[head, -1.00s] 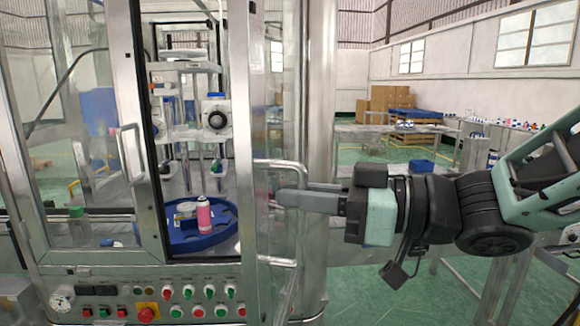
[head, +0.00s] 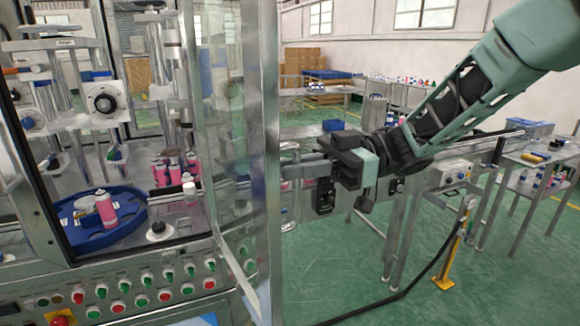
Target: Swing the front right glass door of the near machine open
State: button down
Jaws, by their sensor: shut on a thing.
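The front right glass door (head: 222,120) of the near machine stands swung out toward me, its metal frame edge (head: 268,120) almost edge-on. The doorway left of it is open to the machine's inside. My gripper (head: 292,172) is to the right of the door edge, shut on the door's handle (head: 290,222). The fingertips and the upper part of the handle are partly hidden by the gripper and the frame.
A blue rotary plate (head: 75,240) inside carries a pink can (head: 105,209); several more pink cans stand behind. A button panel (head: 150,290) runs below the doorway. A conveyor (head: 440,172) and a yellow-footed post (head: 455,250) stand right.

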jog(key=shift+w+r, duration=0.1)
jog(key=c, duration=1.5)
grip_release()
jog(key=shift+c, duration=0.2)
jog(key=shift+d, duration=0.1)
jog(key=b+v, duration=0.5)
jog(key=v, duration=1.2)
